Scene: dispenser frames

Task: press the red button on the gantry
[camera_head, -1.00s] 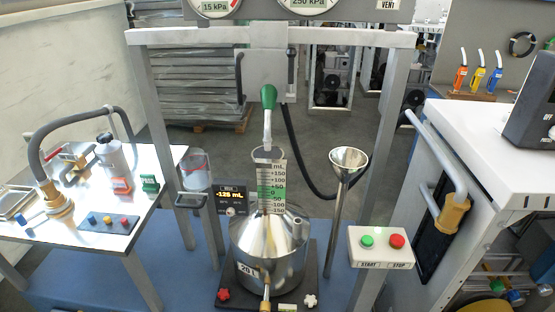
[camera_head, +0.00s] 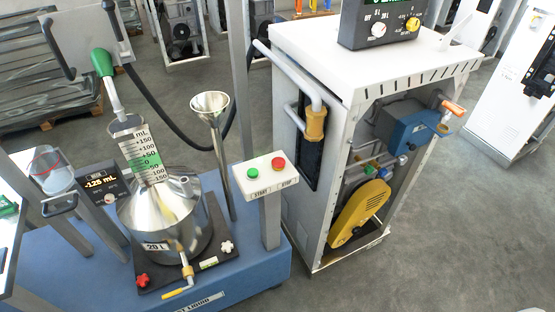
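The red button (camera_head: 278,163) sits on top of a white control box (camera_head: 265,180), on the right half, above a STOP label. A green button (camera_head: 253,173) sits to its left above a START label. The box stands on a grey post on the blue base, to the right of the steel can. The grey gantry post (camera_head: 241,75) rises behind the box. Neither of my grippers shows in the view.
A steel 20 L can (camera_head: 160,222) stands on a dark plate left of the box. A funnel (camera_head: 210,104) on a tall stand rises behind it. A white cabinet (camera_head: 318,62) with a bent pipe and open front stands right. Grey floor (camera_head: 460,240) is clear at right.

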